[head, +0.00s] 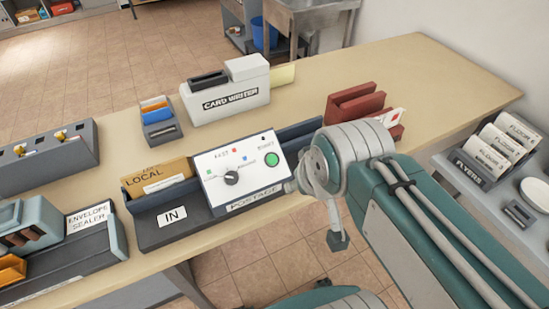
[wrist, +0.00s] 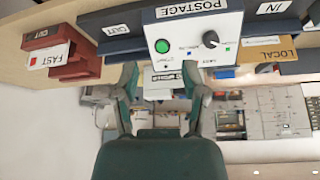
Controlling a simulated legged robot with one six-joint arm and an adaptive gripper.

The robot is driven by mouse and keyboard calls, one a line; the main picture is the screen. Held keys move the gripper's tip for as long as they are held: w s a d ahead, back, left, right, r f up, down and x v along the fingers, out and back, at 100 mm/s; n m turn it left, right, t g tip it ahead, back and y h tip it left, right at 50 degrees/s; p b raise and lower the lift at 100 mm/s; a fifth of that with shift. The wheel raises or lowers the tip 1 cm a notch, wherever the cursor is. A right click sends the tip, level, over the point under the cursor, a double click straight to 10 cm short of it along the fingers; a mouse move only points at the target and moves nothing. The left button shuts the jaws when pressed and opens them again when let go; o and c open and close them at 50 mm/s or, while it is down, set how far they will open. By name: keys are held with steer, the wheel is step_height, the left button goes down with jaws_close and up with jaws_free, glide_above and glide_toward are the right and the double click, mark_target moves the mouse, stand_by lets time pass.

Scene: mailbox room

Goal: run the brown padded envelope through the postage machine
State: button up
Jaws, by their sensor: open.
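The brown padded envelope (head: 160,176), marked LOCAL with a white label, rests in the IN side of the postage machine, left of its panel. It also shows in the wrist view (wrist: 284,55). The postage machine (head: 240,190) has a white panel with a black dial (head: 231,178), small coloured marks and a green button (head: 271,158). The panel also shows at the top of the wrist view (wrist: 190,50). My gripper (wrist: 160,80) is open and empty, in front of the panel below the green button in the wrist view. In the head view my arm hides most of the OUT side.
A red rack (head: 356,103) with a FAST card stands behind the machine's right end. A card writer (head: 228,95) and a small blue-and-orange holder (head: 158,118) stand behind. An envelope sealer (head: 60,250) is at left. The table's back right (head: 430,70) is clear.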

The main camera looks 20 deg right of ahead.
stand_by(0.3)
jaws_close()
stand_by(1.1)
